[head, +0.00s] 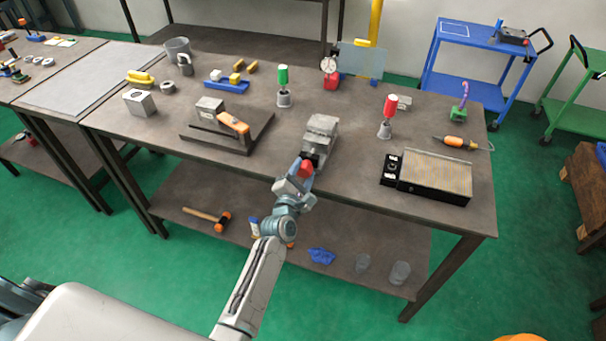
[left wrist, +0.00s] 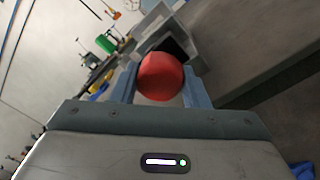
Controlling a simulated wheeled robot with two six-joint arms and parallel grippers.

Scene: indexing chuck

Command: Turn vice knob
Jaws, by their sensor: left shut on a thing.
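The grey vice (head: 321,135) stands near the front edge of the workbench, and its red knob (head: 306,169) faces me. In the left wrist view the red knob (left wrist: 160,77) is round and fills the space between the two blue-grey fingers. The grey vice body (left wrist: 176,38) shows behind it, partly hidden by the knob. My left gripper (head: 302,167) is at the knob, shut on it, with a finger on each side; it also shows in the left wrist view (left wrist: 158,88). My right gripper is not in view.
A dark plate with a grey block and an orange-handled tool (head: 233,123) lies left of the vice. A red-topped holder (head: 388,112) and a black-edged magnetic plate (head: 436,177) are to its right. A lower shelf (head: 340,262) holds a mallet and cups.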

